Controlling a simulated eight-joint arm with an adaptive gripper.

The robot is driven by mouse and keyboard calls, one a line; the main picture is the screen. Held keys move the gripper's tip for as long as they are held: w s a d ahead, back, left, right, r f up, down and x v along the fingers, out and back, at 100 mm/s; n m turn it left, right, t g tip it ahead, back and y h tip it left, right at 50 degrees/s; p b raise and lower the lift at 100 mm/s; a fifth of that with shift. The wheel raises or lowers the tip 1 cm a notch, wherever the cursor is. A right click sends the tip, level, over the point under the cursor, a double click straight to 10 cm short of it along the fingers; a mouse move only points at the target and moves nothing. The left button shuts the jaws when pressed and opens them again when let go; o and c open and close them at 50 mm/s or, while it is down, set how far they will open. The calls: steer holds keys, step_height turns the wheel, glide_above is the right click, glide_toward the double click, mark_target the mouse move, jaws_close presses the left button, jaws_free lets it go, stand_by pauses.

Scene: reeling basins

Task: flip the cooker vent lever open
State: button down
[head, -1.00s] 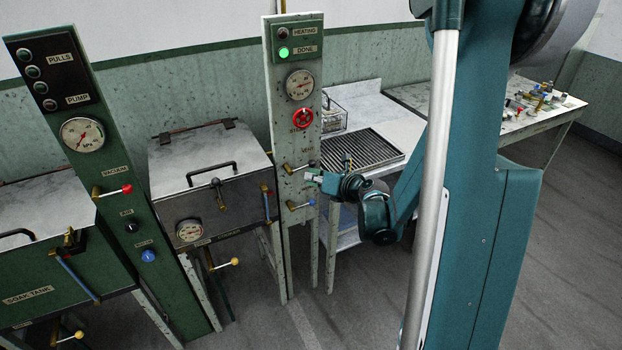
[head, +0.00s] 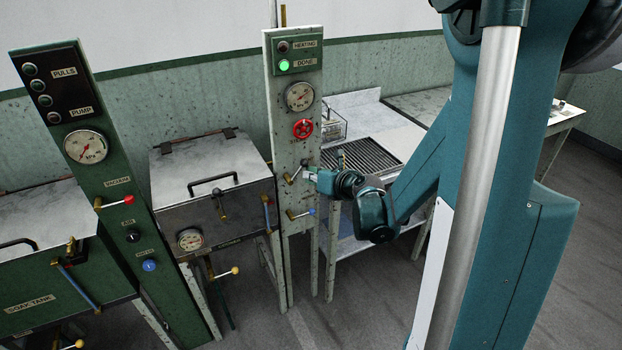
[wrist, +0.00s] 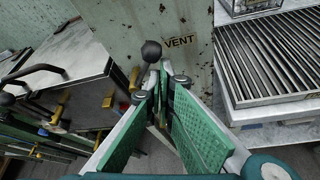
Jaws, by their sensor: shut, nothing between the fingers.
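The cooker vent lever (head: 291,179) is on the pale panel, below the red valve wheel. In the head view its brass part slants up to the right towards my gripper. In the wrist view its black ball knob (wrist: 151,50) stands just beyond my fingertips, left of the VENT label (wrist: 179,41). My gripper (head: 310,174) is at the panel, right at the lever's knob end. In the wrist view my gripper (wrist: 157,84) is shut with nothing held. The fingers hide part of the lever, and whether they touch it is unclear.
The red valve wheel (head: 303,129) is above. The metal cooker box (head: 232,205) stands left, and a bench with a dark grate (head: 368,158) stands right.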

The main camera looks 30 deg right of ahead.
steer(key=shift+n, duration=0.4)
steer(key=shift+a+r+p, duration=0.4)
steer(key=shift+a+r, duration=0.95)
steer(key=shift+a, duration=0.3)
steer(key=shift+a+h, duration=0.1)
steer(key=shift+h, duration=0.2)
steer(key=shift+f, duration=0.1)
steer(key=s, duration=0.9)
steer(key=shift+s+r, duration=0.25)
steer(key=shift+a, duration=0.1)
